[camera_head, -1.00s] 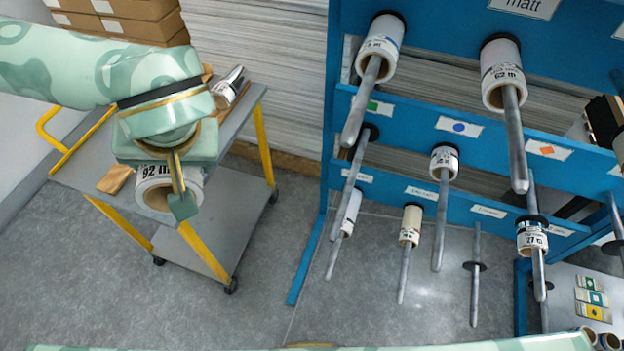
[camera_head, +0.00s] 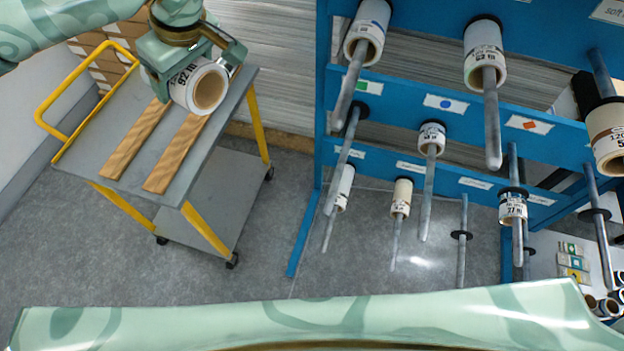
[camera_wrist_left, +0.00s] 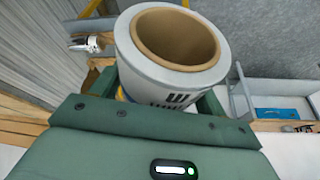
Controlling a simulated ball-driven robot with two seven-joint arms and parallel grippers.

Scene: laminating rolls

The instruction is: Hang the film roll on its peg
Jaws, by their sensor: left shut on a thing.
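The film roll (camera_head: 186,88) is white with a brown cardboard core and a "92 m" label. My left gripper (camera_head: 197,68) is shut around its outside and holds it above the grey trolley in the head view, tilted with its open bore towards me. In the left wrist view the roll (camera_wrist_left: 170,68) sits between the fingers, bore facing up. The blue rack (camera_head: 400,92) at the right carries long grey pegs. A bare peg (camera_head: 344,170) is at its left, below the green-square label; other bare pegs are lower down and at the right. My right gripper is out of view.
The trolley (camera_head: 185,135) has two wooden strips (camera_head: 175,155) on top and a yellow handle (camera_head: 62,80). Several pegs carry other rolls and stick out towards me. Floor (camera_head: 270,230) between trolley and rack is clear. Small cards (camera_head: 573,262) lie at lower right.

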